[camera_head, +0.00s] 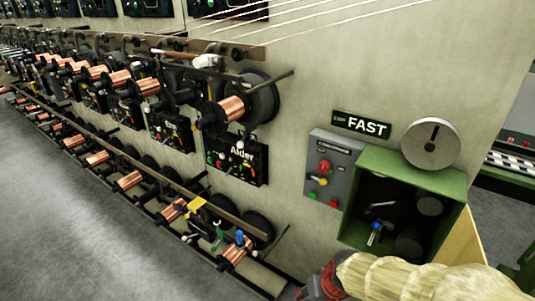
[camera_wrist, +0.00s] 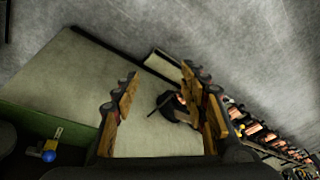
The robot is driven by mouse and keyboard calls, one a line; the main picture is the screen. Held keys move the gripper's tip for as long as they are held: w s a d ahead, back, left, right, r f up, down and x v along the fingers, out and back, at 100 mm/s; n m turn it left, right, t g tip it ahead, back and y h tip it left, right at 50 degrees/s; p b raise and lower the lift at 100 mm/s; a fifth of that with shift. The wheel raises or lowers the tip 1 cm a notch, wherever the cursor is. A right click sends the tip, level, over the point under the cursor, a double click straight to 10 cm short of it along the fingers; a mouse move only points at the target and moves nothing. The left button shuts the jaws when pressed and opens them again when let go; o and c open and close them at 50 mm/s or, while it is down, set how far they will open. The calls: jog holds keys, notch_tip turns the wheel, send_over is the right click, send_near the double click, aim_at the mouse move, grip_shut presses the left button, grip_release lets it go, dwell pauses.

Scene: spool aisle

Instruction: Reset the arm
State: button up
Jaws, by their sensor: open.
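My gripper (camera_wrist: 160,103) shows in the wrist view with its two wood-coloured fingers wide apart. It is open, and nothing is held between the fingers. Beyond the gap are the pale machine wall and a dark round part (camera_wrist: 178,108), which sits behind the right finger and is not touched as far as I can tell.
A green open box (camera_head: 368,160) with a blue-tipped lever (camera_head: 376,227) stands near my arm. Beside it are a grey button panel (camera_head: 322,176) and a FAST sign (camera_head: 362,125). Rows of copper spools (camera_head: 231,108) line the machine on the left. Grey floor (camera_head: 90,230) lies clear at left.

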jog(key=s+d+r, duration=0.2)
jog(key=s+r, duration=0.1)
jog(key=r, duration=0.3)
jog(key=s+d+r+t+h, duration=0.1)
jog(key=s+d+r, duration=0.1)
jog(key=s+r, duration=0.2)
jog(key=s+d+r+m+t, duration=0.1)
jog(key=s+d+r, duration=0.1)
jog(key=r, duration=0.8)
jog(key=shift+s+d, duration=0.3)
jog(key=shift+s, duration=0.4)
